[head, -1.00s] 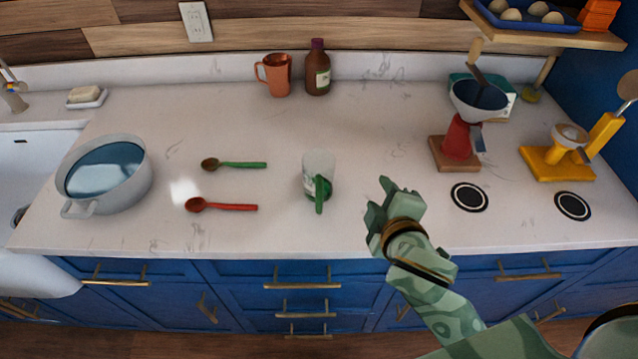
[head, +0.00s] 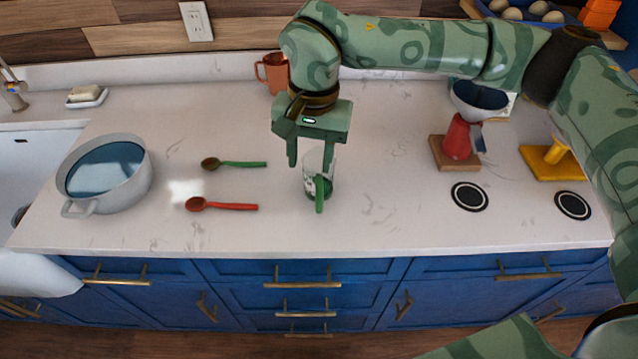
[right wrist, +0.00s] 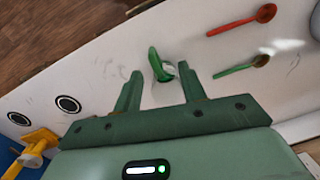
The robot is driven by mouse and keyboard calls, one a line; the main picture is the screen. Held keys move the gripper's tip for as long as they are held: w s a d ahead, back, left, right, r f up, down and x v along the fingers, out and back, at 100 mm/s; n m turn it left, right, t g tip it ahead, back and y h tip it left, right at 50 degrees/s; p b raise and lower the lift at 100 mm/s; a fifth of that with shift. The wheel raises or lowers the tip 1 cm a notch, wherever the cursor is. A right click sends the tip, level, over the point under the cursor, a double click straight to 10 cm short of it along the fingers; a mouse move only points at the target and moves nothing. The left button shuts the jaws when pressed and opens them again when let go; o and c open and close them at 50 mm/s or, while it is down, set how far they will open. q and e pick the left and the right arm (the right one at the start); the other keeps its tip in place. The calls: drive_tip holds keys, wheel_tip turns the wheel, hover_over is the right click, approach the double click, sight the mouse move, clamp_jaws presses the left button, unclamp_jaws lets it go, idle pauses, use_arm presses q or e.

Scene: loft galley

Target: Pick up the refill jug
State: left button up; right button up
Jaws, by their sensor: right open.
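The refill jug, seemingly the clear one with a green handle (head: 320,193), stands upright on the pale counter, its handle facing the front edge. My right gripper (head: 310,170) points down over it, fingers apart, and partly hides its top and left side. In the right wrist view the jug's green handle (right wrist: 156,64) shows between and beyond the tips of the open right gripper (right wrist: 160,74). I see no grip on the jug, and I cannot tell how far above it the fingertips are. My left gripper is not in view.
Left of the jug lie a green-handled spoon (head: 240,164) and a red-handled spoon (head: 225,206), then a grey pot (head: 130,185). A copper mug (head: 271,72) stands behind. A red grinder (head: 458,140) and two black discs are on the right. The counter around the jug is clear.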

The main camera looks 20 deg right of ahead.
sight(319, 189)
drive_tip(key=shift+w+d+f+h, duration=0.2)
drive_tip(key=shift+d+f, duration=0.1)
drive_tip(key=shift+d, duration=0.2)
drive_tip(key=shift+w+d+f+h, duration=0.2)
drive_tip(key=shift+d+f, duration=0.1)
drive_tip(key=shift+d, duration=0.15)
wheel_tip(319, 189, down, 9)
drive_tip(key=shift+a+r+b, duration=0.1)
drive_tip(key=shift+r+b, duration=0.05)
drive_tip(key=shift+b, duration=0.4)
wheel_tip(319, 189, down, 6)
drive_tip(key=shift+s+r+b, duration=0.15)
drive_tip(key=shift+b, duration=0.15)
clamp_jaws()
